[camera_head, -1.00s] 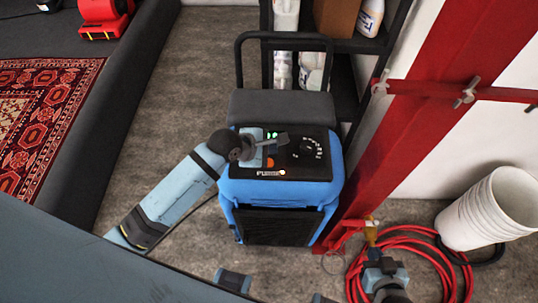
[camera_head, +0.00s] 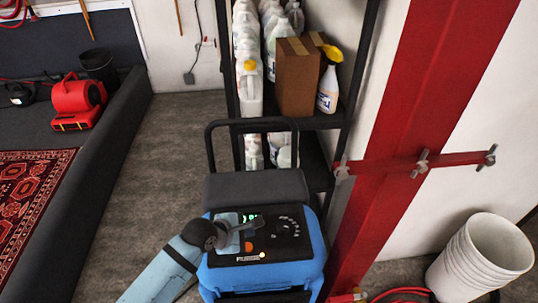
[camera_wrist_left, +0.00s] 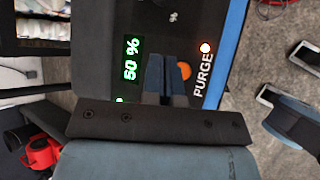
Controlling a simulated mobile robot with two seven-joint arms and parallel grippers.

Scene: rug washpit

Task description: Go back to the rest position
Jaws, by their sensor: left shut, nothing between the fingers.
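My left gripper (camera_head: 237,235) is shut and empty over the control panel of the blue and black machine (camera_head: 310,262). In the left wrist view its closed fingers (camera_wrist_left: 166,82) are in front of the panel, close to the orange button (camera_wrist_left: 184,70); I cannot tell whether they touch it. The green display (camera_wrist_left: 131,60) reads 50 %, and a lamp (camera_wrist_left: 205,47) glows by the word PURGE. My right gripper is outside the head view. Grey-blue parts at the right of the left wrist view may be my right arm, but its jaw state is unclear.
A shelf rack (camera_head: 315,121) with jugs, a brown box (camera_head: 297,80) and a spray bottle (camera_head: 328,80) stands behind the machine. A red post (camera_head: 385,130) and white buckets (camera_head: 482,258) are right. Bare floor (camera_head: 150,160) lies left, beside the dark pit edge (camera_head: 100,150).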

